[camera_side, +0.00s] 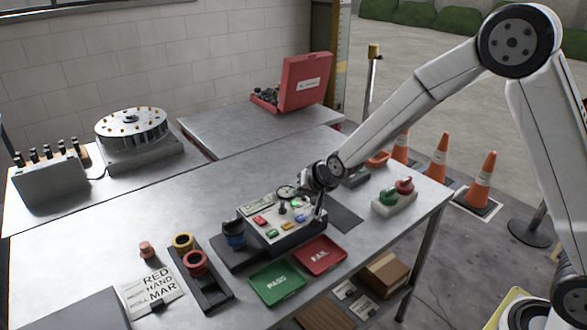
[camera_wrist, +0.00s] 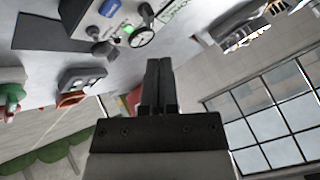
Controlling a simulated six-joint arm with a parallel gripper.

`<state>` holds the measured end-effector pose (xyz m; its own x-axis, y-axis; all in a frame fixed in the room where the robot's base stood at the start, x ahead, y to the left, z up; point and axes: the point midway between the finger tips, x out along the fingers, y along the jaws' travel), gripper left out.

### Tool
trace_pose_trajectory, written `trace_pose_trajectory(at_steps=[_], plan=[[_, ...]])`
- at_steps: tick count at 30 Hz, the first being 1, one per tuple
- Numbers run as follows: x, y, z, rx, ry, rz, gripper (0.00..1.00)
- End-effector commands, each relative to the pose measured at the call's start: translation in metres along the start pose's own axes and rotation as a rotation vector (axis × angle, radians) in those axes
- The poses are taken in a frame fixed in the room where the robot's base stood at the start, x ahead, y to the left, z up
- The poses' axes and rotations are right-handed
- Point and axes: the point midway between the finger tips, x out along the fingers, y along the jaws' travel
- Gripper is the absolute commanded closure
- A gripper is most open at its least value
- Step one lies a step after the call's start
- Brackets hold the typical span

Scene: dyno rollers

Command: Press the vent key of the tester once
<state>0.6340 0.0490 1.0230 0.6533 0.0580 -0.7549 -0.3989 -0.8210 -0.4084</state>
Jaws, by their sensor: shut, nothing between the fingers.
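The tester (camera_side: 287,238) is a grey box with a sloped panel on the middle table. Its panel carries red, yellow, green, white and blue keys, a small display and a round gauge (camera_side: 287,191). The key labels are too small to read, so I cannot tell which is the vent key. My gripper (camera_side: 318,212) is shut and empty, pointing down at the panel's right end; contact with a key cannot be told. In the wrist view my gripper (camera_wrist: 158,64) is shut, with the tester's gauge (camera_wrist: 141,37) and a blue key (camera_wrist: 109,8) beyond it.
A green PASS tray (camera_side: 277,284) and a red FAIL tray (camera_side: 320,257) lie in front of the tester. A dark cup (camera_side: 234,236) stands at its left. A block with green and red knobs (camera_side: 394,202) is to the right.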

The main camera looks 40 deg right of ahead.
Motion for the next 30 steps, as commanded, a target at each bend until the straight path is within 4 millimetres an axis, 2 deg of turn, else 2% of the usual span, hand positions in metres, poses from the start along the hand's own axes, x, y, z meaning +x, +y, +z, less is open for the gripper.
trace_pose_trajectory(at_steps=[3, 9, 30], plan=[[0.015, -0.011, -0.006, 0.051, 0.029, -0.030, 1.00], [0.027, -0.020, -0.012, 0.100, 0.056, -0.059, 1.00], [0.034, -0.018, -0.008, 0.106, 0.058, -0.061, 1.00]])
